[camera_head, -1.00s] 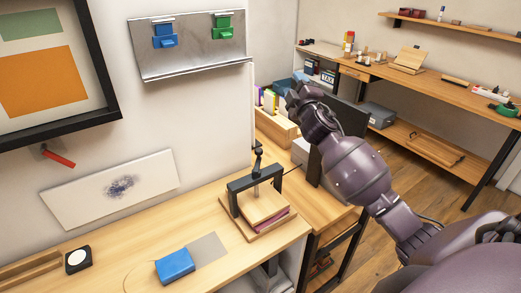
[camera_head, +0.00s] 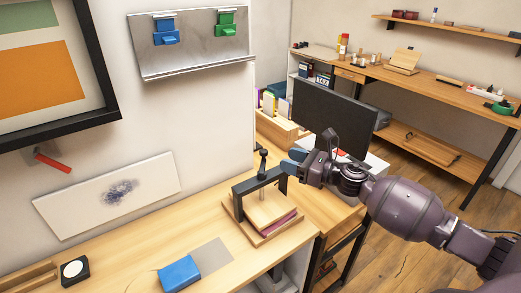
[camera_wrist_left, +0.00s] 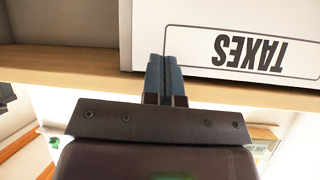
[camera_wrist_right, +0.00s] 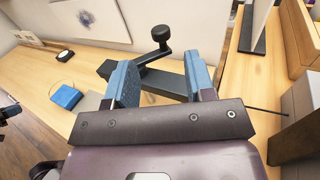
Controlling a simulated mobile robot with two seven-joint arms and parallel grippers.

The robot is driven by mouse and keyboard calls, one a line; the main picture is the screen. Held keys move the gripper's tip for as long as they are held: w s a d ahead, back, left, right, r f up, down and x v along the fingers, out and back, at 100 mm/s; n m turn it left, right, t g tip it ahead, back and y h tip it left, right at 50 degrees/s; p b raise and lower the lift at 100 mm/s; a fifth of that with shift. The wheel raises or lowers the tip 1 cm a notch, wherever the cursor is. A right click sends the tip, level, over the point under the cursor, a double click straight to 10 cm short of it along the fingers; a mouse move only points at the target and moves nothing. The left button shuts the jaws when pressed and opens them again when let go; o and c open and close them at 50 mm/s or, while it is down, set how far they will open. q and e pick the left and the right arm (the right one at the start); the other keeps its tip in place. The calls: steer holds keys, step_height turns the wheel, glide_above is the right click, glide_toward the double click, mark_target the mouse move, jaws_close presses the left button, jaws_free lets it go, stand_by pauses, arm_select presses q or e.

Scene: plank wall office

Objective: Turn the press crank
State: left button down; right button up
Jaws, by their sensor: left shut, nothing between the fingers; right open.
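The press (camera_head: 262,204) stands on the near wooden desk, with a dark frame, a wooden board and a reddish layer under it. Its black crank (camera_head: 263,160) rises from the top of the frame and ends in a round knob. In the right wrist view the crank (camera_wrist_right: 157,48) stands just beyond and between the fingers. My right gripper (camera_head: 292,163) is open and empty, just right of the crank and apart from it; it also shows in the right wrist view (camera_wrist_right: 163,82). My left gripper (camera_wrist_left: 164,65) is shut and empty, close to a white box marked TAXES (camera_wrist_left: 240,40).
A blue object (camera_head: 178,273) and a black-and-white item (camera_head: 74,270) lie on the desk left of the press. A dark monitor (camera_head: 330,115) stands behind my right gripper. A metal wall panel (camera_head: 190,50) hangs above. Wood floor shows at the right.

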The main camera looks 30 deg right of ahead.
mark_target(262, 150)
steer(key=p+x, duration=0.1)
steer(key=x, duration=0.8)
steer(key=shift+w+a+r, duration=0.1)
steer(key=shift+w, duration=0.05)
steer(key=shift+w+a, duration=0.35)
steer(key=shift+w, duration=0.2)
